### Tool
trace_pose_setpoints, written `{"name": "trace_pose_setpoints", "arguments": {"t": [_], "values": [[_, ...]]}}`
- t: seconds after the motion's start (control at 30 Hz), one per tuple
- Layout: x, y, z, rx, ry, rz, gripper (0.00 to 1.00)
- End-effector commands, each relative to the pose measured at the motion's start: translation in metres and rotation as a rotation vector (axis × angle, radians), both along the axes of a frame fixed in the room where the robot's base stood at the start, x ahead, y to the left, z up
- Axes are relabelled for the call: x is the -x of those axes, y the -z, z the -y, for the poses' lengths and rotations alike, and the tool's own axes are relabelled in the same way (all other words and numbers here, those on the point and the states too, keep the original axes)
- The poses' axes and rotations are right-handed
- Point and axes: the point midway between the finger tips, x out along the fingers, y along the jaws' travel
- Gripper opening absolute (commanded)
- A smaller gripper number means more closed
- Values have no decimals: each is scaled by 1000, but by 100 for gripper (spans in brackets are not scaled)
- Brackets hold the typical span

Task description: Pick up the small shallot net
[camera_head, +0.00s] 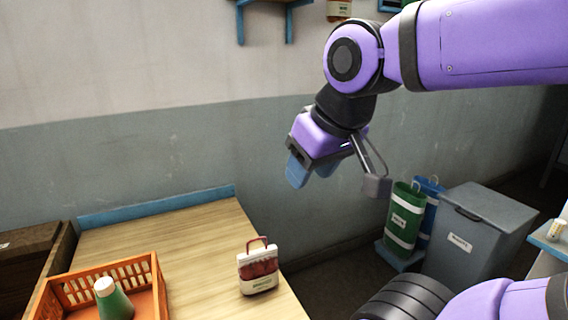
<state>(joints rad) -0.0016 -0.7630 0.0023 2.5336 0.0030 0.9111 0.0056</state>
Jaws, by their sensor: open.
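A small net bag (258,271) with dark red contents, a pale label band and a red handle stands upright on the wooden table (195,240), near its right edge. It looks like the shallot net, though its label is too small to read. My gripper (338,180) is open and empty. It hangs in the air above and to the right of the bag, well apart from it. The bag is not hidden by my arm.
An orange crate (152,276) with a green, white-capped bottle (112,298) stands on the table's left. Green (404,220) and blue containers and a grey lidded bin (474,236) stand at right. The table between crate and bag is clear.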

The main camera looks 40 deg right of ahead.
Motion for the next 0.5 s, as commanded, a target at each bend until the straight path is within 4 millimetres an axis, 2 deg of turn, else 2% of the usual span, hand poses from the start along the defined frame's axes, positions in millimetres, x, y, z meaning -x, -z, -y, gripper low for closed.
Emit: {"name": "trace_pose_setpoints", "arguments": {"t": [0.03, 0.2, 0.37, 0.5], "values": [[1, 0, 0, 3, -3, 3, 56], [0, 0, 0, 2, -2, 2, 95], [-8, 3, 1, -6, 24, -33, 95], [-29, 11, 3, -28, 85, -115, 95]]}}
